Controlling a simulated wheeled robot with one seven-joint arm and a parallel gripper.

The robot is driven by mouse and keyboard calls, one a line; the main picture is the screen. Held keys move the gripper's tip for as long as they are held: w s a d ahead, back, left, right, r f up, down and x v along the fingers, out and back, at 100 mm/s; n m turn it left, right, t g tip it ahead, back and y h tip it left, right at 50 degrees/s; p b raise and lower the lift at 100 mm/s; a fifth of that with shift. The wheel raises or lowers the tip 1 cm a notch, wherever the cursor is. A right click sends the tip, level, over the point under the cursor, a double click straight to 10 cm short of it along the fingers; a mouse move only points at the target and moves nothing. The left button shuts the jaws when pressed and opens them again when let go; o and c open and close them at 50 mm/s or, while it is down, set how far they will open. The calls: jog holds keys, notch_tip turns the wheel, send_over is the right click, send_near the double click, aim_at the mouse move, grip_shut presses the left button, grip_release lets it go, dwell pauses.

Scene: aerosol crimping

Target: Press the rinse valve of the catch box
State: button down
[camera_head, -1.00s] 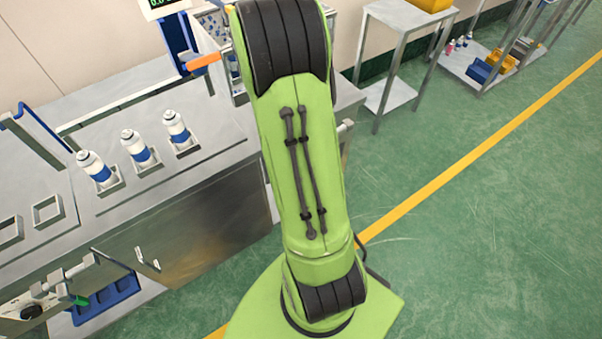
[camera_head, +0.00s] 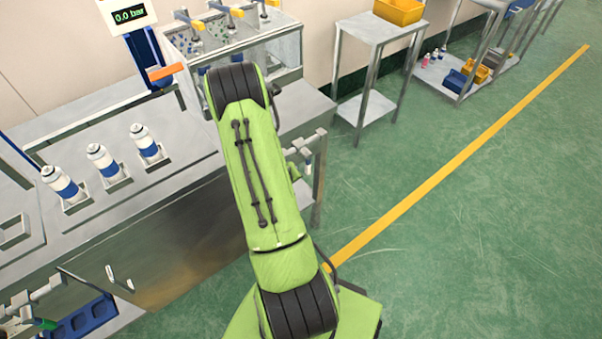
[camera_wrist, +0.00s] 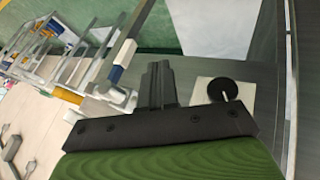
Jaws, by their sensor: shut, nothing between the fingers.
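A clear-walled box (camera_head: 284,50) with small blue bits inside stands at the back of the bench in the head view; it looks like the catch box. My arm covers part of its front. In the wrist view my gripper (camera_wrist: 158,82) is shut and empty, its fingers together. A black round disc (camera_wrist: 222,90) with a pale pin lies on a whitish square plate, just right of the fingertips. I cannot tell whether this disc is the rinse valve. The fingers appear apart from the disc. The gripper is mostly hidden behind my arm in the head view.
Several white-and-blue cans (camera_head: 103,159) stand in holders on the bench (camera_head: 150,205). A press with a display (camera_head: 130,15) and an orange handle (camera_head: 166,72) is left of the box. A side table (camera_head: 375,30) stands to the right. The green floor (camera_head: 470,200) is open.

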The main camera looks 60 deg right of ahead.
jog(key=s+d+f, duration=0.1)
jog(key=d+f, duration=0.2)
jog(key=d, duration=0.3)
jog(key=shift+f+b, duration=0.3)
